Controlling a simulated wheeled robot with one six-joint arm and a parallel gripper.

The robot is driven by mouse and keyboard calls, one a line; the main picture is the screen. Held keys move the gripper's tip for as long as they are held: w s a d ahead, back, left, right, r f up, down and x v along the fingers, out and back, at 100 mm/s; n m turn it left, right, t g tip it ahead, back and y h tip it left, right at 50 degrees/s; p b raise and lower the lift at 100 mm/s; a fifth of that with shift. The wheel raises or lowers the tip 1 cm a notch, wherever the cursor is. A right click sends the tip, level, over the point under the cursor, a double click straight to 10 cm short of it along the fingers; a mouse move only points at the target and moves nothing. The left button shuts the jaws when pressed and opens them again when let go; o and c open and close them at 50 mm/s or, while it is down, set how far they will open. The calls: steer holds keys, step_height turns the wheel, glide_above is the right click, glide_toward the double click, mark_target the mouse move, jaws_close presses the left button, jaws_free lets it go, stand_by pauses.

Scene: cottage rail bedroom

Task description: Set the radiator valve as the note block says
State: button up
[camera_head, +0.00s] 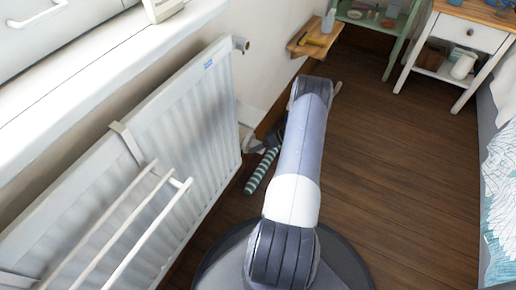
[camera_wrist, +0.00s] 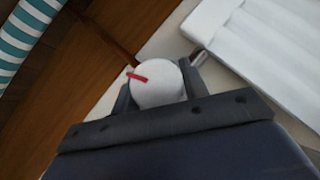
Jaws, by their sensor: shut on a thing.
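The radiator valve's white round knob (camera_wrist: 158,88) shows in the wrist view, with a red mark on its face pointing left and slightly up in the picture. My gripper (camera_wrist: 159,94) is shut on the knob, one dark finger on each side. A short metal pipe (camera_wrist: 197,57) lies beside it, towards the radiator. The white radiator (camera_head: 200,105) stands along the left wall in the head view. There my arm hides most of the valve area near the radiator's lower end. I cannot make out a note block or any writing on one.
A teal-and-white striped roll (camera_head: 262,170) lies on the floor by the radiator. A white towel rail (camera_head: 140,225) juts from the radiator's front. A small wooden wall shelf (camera_head: 306,48) and a white bedside table (camera_head: 468,38) stand farther back. Floor right of my arm is clear.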

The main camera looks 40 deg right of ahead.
steer(key=shift+w, duration=0.1)
steer(key=o, duration=1)
steer(key=p+v, duration=0.2)
steer(key=v, duration=0.9)
steer(key=shift+p, duration=0.4)
steer(key=shift+f, duration=0.1)
steer(key=b+x, duration=0.2)
steer(key=x, duration=0.9)
steer(key=shift+b, duration=0.3)
